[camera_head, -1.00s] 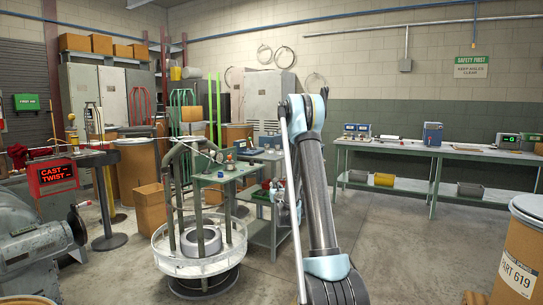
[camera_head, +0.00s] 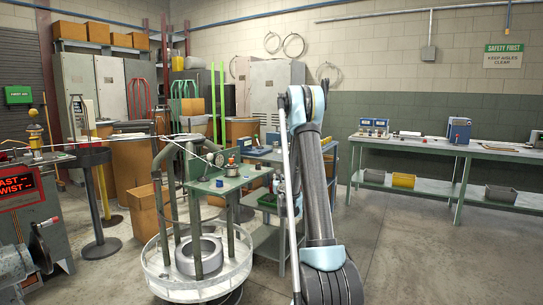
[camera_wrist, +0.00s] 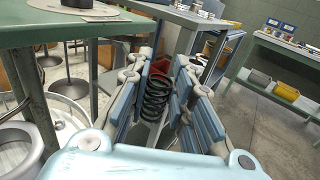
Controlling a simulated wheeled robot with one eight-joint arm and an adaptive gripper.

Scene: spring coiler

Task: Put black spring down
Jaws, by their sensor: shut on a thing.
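The black spring (camera_wrist: 156,97) stands upright in the wrist view, between the blue-grey fingers of my gripper (camera_wrist: 165,84). My gripper is shut on it. In the head view my gripper (camera_head: 280,188) is mostly hidden behind my own arm, and I cannot make out the spring there. The gripper is in front of a blue-grey bench (camera_head: 268,240), whose top edge also shows in the wrist view (camera_wrist: 180,14). A green machine table (camera_wrist: 45,32) is at the left of the wrist view.
The round wire stand (camera_head: 160,280) with grey posts stands left of my arm. A long green workbench (camera_head: 430,148) with bins below runs along the right wall. The floor (camera_head: 400,255) between my arm and that bench is clear.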

